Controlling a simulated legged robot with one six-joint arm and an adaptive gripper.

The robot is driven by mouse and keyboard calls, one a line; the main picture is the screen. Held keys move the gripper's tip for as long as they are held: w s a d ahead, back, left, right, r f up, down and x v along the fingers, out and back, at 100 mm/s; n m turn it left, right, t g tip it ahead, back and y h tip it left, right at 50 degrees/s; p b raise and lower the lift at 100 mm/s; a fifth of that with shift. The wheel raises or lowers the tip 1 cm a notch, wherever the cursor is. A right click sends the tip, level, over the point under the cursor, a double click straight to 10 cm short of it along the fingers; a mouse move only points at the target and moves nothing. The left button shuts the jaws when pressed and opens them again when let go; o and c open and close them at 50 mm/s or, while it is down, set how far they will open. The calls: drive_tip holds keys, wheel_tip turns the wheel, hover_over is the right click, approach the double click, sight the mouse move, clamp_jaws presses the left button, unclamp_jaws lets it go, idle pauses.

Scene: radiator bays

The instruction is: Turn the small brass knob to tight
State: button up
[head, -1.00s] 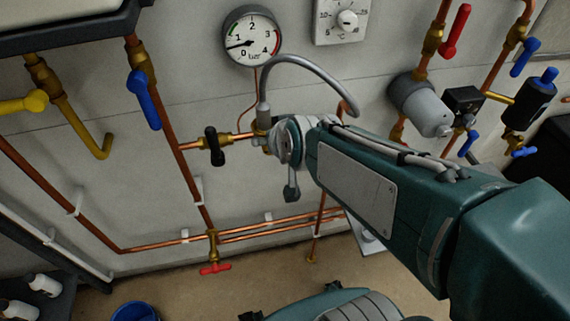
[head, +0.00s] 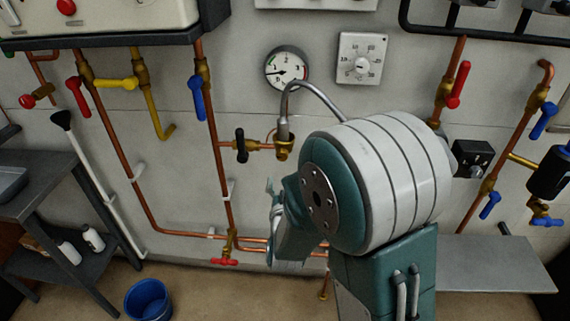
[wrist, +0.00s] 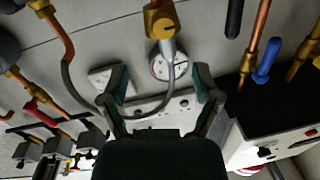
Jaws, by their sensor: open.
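A brass fitting (head: 284,150) sits at the end of a short copper branch, with a grey braided hose (head: 318,90) rising from it. A small brass knob cannot be told apart from this fitting. The fitting also shows at the top of the wrist view (wrist: 160,20), beyond my fingertips and apart from them. My gripper (wrist: 160,80) is open and empty, its two fingers spread left and right in the wrist view.
A black-handled valve (head: 241,146) is on the same branch, left of the fitting. A pressure gauge (head: 287,68) and a thermostat dial (head: 361,62) are on the wall above. A blue-handled valve (head: 197,97) and a red tap (head: 224,262) are on nearby pipes. A blue bucket (head: 148,299) stands on the floor.

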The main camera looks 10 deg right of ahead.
sight(282, 157)
drive_tip(key=x, duration=0.9)
drive_tip(key=shift+w+d, duration=0.15)
drive_tip(key=shift+w, duration=0.7)
drive_tip(key=shift+a, duration=0.45)
drive_tip(key=shift+d, duration=0.3)
clamp_jaws()
